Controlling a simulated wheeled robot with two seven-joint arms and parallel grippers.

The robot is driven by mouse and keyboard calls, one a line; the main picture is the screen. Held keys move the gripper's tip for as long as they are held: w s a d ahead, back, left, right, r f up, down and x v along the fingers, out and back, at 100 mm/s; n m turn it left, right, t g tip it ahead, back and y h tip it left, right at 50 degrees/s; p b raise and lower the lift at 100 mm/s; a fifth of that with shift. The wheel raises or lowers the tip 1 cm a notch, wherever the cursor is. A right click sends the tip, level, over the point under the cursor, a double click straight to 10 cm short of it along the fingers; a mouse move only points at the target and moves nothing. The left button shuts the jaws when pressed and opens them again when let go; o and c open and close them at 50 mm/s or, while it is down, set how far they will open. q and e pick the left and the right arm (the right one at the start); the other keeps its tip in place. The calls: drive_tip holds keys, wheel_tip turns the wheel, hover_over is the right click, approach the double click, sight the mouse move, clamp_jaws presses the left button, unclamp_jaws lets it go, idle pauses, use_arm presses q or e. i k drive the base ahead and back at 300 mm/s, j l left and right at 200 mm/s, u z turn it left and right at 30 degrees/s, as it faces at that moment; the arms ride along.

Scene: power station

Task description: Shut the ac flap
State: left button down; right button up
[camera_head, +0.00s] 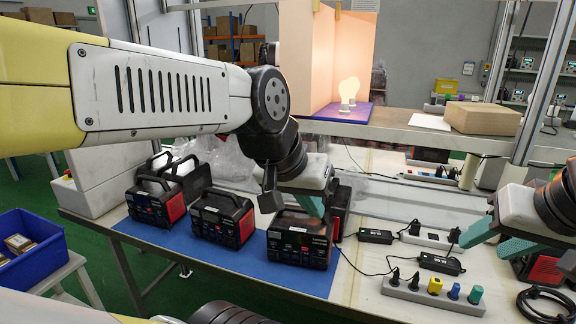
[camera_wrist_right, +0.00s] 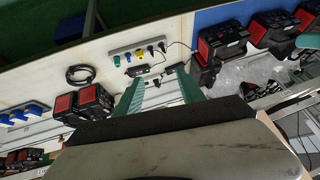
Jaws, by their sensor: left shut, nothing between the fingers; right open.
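A black and red power station (camera_head: 298,246) stands at the right end of the blue mat. My left gripper (camera_head: 316,207) is shut and empty, its teal fingers pointing down over the top front of this station. I cannot tell whether they touch it. The ac flap is too small or covered by the gripper to make out. My right gripper (camera_head: 492,243) is open and empty, above the right part of the table. Its spread teal fingers also show in the right wrist view (camera_wrist_right: 160,95).
More power stations (camera_head: 222,219) stand to the left on the blue mat (camera_head: 190,250). A grey power strip with coloured plugs (camera_head: 432,291), black adapters (camera_head: 440,263) and cables lie on the right. A shelf with a bulb lamp (camera_head: 347,92) and a brown box (camera_head: 482,119) rises behind.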

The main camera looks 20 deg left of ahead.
sight(154, 196)
drive_tip(key=u, duration=1.9)
drive_tip(key=k+l+u, duration=0.2)
drive_tip(key=k+l, duration=0.15)
drive_tip(key=l, duration=0.35)
drive_tip(key=k+l+u, duration=0.25)
drive_tip(key=k+l, duration=0.2)
drive_tip(key=l, duration=0.2)
drive_tip(key=k+l+u, duration=0.2)
drive_tip(key=k+l, duration=0.25)
drive_tip(key=l, duration=0.15)
drive_tip(key=i+j+u, duration=0.1)
drive_tip(key=i+j, duration=0.2)
drive_tip(key=i, duration=0.2)
drive_tip(key=i+j+u, duration=0.1)
drive_tip(key=i+j, duration=0.15)
drive_tip(key=i, duration=0.3)
drive_tip(key=i+j, duration=0.2)
drive_tip(key=i, duration=0.35)
drive_tip(key=i+j+u, duration=0.15)
drive_tip(key=i, duration=0.4)
